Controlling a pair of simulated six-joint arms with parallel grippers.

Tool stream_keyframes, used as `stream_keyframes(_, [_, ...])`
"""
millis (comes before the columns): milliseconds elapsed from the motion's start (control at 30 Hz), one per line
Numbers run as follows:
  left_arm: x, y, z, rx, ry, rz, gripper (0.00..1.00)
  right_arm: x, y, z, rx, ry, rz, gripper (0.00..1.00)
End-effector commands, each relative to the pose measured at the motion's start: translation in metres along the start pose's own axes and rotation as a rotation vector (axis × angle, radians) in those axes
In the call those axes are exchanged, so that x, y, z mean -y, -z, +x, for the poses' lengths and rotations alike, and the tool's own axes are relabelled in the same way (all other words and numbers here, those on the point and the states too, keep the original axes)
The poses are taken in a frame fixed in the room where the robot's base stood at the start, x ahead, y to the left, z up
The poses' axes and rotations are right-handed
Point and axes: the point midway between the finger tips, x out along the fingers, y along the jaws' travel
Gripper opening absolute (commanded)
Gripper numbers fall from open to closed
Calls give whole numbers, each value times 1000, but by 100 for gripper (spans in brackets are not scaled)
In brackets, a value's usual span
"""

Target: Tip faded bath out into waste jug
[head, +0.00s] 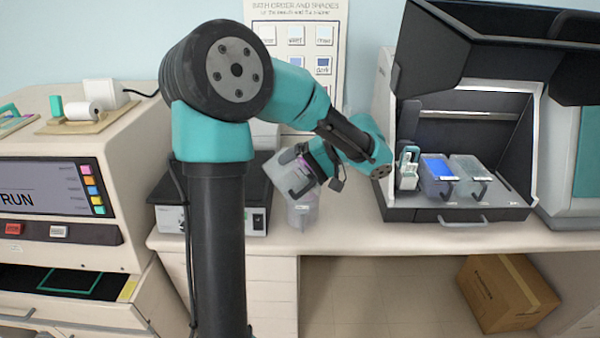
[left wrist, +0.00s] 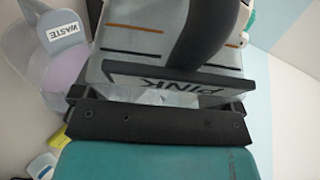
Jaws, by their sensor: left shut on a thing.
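A translucent bath (head: 277,170) with a dark handle is tilted in my left gripper (head: 318,165), above the left-centre bench. In the left wrist view the bath (left wrist: 125,68) shows dark and orange level lines, and a plate by the handle reads PINK. My left gripper (left wrist: 160,115) is shut on it. The clear waste jug (head: 303,212) stands on the bench just below the bath. The jug (left wrist: 45,68) also shows at the left of the left wrist view, with a WASTE label and pale pinkish contents. Whether liquid is flowing cannot be told. My right gripper is not in view.
An open dark hood (head: 460,214) at right holds a blue-filled bath (head: 437,175), a greyish bath (head: 470,172) and a teal-topped rack (head: 408,168). A dark instrument box (head: 170,190) stands behind my left arm. Bare bench lies right of the jug.

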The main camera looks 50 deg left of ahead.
Motion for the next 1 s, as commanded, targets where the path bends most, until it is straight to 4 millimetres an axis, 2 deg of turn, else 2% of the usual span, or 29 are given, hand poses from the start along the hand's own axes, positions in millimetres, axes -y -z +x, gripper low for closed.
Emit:
stream_keyframes(333, [1,0,0,-6,-21,-9,42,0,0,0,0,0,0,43])
stream_keyframes(700, [8,-5,6,-79,-272,-112,42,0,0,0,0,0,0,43])
stream_keyframes(1000, [7,-4,6,-84,-290,-119,42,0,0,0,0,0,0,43])
